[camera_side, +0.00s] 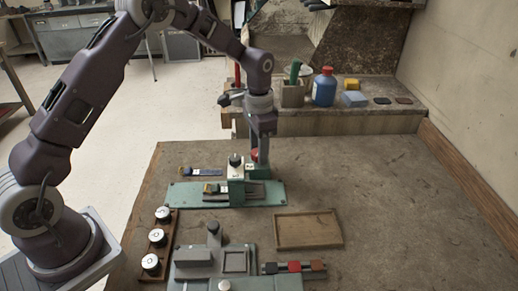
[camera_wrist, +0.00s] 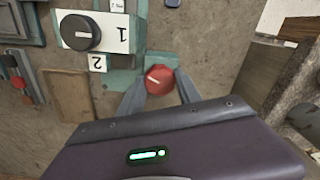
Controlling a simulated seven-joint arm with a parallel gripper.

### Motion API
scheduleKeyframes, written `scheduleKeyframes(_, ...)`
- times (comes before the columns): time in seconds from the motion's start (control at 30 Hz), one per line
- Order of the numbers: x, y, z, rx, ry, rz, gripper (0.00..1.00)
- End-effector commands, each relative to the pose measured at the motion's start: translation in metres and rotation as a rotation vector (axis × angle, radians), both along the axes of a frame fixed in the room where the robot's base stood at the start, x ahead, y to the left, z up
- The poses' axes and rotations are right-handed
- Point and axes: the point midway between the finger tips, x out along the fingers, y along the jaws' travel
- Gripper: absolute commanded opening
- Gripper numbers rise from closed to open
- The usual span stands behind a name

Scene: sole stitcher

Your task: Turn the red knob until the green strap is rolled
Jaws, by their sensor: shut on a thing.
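The red knob (camera_wrist: 160,79) is round with a pale line across its face. It sits on the edge of a green block (camera_wrist: 160,58) in the wrist view. In the side view the red knob (camera_side: 255,155) shows beside the green and white machine (camera_side: 237,185). My gripper (camera_wrist: 160,88) has its two fingers on either side of the knob and is shut on it. In the side view my gripper (camera_side: 262,150) points down at the knob and hides part of it. I cannot make out the green strap in either view.
A black knob (camera_wrist: 80,33) on a white plate marked 1 is close to the red knob. An empty wooden tray (camera_side: 308,230) lies at the front right. A rack of round spools (camera_side: 157,240) is at the left. A blue bottle (camera_side: 324,87) stands on the back ledge. The right side is clear.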

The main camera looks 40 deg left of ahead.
Motion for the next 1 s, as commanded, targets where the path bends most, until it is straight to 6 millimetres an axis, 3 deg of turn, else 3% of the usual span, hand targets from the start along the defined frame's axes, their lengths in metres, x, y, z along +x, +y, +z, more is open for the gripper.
scheduleKeyframes(0.5, 0.0009, 0.0005, -0.0003, 0.001, -0.003, -0.337, 0.00)
scheduleKeyframes(1.0, 0.0009, 0.0000, -0.0001, 0.001, -0.003, -0.412, 0.00)
